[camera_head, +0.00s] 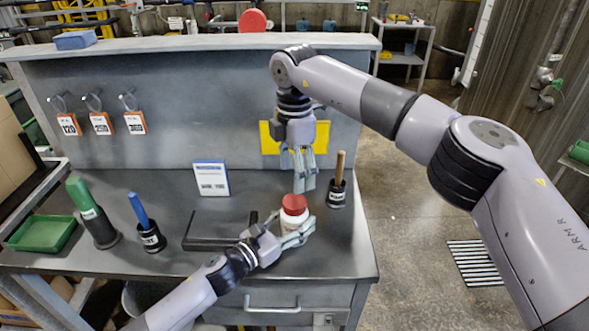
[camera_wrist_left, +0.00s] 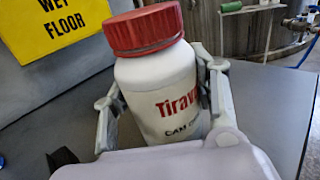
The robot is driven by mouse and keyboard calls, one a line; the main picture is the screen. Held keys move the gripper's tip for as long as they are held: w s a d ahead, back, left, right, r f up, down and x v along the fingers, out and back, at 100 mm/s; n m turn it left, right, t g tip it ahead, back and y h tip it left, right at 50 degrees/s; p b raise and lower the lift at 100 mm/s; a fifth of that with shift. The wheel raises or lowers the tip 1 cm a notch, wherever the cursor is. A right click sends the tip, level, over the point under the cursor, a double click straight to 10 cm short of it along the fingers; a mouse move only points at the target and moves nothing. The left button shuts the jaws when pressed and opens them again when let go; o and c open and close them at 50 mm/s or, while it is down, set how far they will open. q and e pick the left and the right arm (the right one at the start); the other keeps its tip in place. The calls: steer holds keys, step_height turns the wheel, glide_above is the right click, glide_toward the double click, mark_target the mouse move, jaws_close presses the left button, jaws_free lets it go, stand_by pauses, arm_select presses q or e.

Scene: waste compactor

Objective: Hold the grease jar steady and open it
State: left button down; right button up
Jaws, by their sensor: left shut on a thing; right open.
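The grease jar (camera_head: 293,215) is white with a red lid (camera_head: 294,203) and stands upright on the grey workbench. My left gripper (camera_head: 296,236) is shut around the jar's body from the front. In the left wrist view the jar (camera_wrist_left: 165,95) sits between the two fingers, with its red lid (camera_wrist_left: 143,28) on top and red lettering on its side. My right gripper (camera_head: 299,182) is open and points down just above the lid. It looks empty, and I cannot tell the exact gap between its fingertips and the lid.
A wooden-handled tool in a black holder (camera_head: 337,194) stands right of the jar. A dark flat tray (camera_head: 215,240) lies to its left. A white-and-blue card (camera_head: 211,179), a blue-handled tool (camera_head: 139,209), a green-handled tool (camera_head: 80,194) and a green tray (camera_head: 42,233) stand farther left. A yellow sign (camera_head: 320,137) hangs behind.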

mark_target(295, 201)
steer(key=shift+f+m, duration=0.2)
steer(key=shift+m, duration=0.3)
step_height(295, 201, down, 8)
steer(key=shift+r, duration=0.15)
steer(key=shift+c, duration=0.5)
